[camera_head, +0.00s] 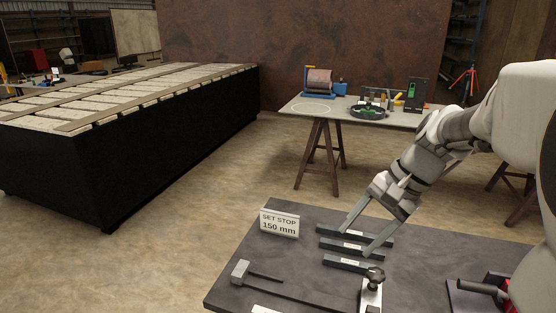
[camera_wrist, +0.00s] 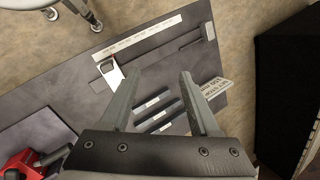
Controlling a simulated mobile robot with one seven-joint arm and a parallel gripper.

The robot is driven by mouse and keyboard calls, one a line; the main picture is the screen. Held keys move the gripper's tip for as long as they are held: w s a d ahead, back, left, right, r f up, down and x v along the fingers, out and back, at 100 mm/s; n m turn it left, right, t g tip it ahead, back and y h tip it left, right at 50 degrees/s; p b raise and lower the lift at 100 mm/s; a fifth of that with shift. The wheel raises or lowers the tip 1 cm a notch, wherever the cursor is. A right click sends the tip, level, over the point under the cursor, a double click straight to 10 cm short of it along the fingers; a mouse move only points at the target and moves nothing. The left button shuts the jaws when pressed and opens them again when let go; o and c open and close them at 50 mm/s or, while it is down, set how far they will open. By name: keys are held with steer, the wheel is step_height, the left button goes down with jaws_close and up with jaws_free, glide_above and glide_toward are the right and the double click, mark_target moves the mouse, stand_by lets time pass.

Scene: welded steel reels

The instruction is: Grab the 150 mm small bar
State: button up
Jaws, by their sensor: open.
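Three dark steel bars lie side by side on the dark bench top: a far bar (camera_head: 378,238), a middle bar (camera_head: 340,246) and a near bar (camera_head: 345,264). The near bar looks shortest. The wrist view shows the same group, with the near bar (camera_wrist: 152,102) uppermost. Any length marks on the bars are too small to read, so I cannot tell which is 150 mm. My gripper (camera_head: 356,240) is open and empty above the bars, its fingers pointing down and partly covering them in the head view. The wrist view also shows my gripper (camera_wrist: 160,75) with its fingers wide apart.
A sign reading "SET STOP 150 mm" (camera_head: 279,223) stands left of the bars. A stop with a black knob (camera_head: 371,290) stands close in front. A rod with a block end (camera_head: 240,272) lies front left.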

steer(key=w+d+f+m+t+y, duration=0.1)
steer(key=w+d+f+m+y, duration=0.1)
steer(key=d+f, duration=0.4)
steer(key=w+d+f+m+t+y+b, duration=0.1)
steer(key=w+d+f+m+y, duration=0.2)
steer(key=d+f+m, duration=0.3)
steer(key=w+d+f+m+t+y+b, duration=0.1)
steer(key=w+d+f+m, duration=0.3)
steer(key=d, duration=0.4)
steer(key=shift+w+d+f+m+t+y, duration=0.15)
steer(key=shift+w+f+t+y, duration=0.1)
steer(key=shift+f+y, duration=0.3)
steer(key=shift+w+d+f+m+t+y, duration=0.2)
steer(key=shift+f+y, duration=0.15)
steer(key=shift+f, duration=0.3)
steer(key=shift+w+a+f, duration=0.1)
steer(key=shift+a+f, duration=0.05)
glide_toward(349, 261)
steer(key=x, duration=0.4)
steer(key=shift+w+a, duration=0.15)
steer(key=shift+s+b+x, duration=0.2)
steer(key=shift+b+x, duration=0.1)
steer(key=shift+x, duration=2.45)
steer(key=shift+f, duration=0.15)
jaws_close()
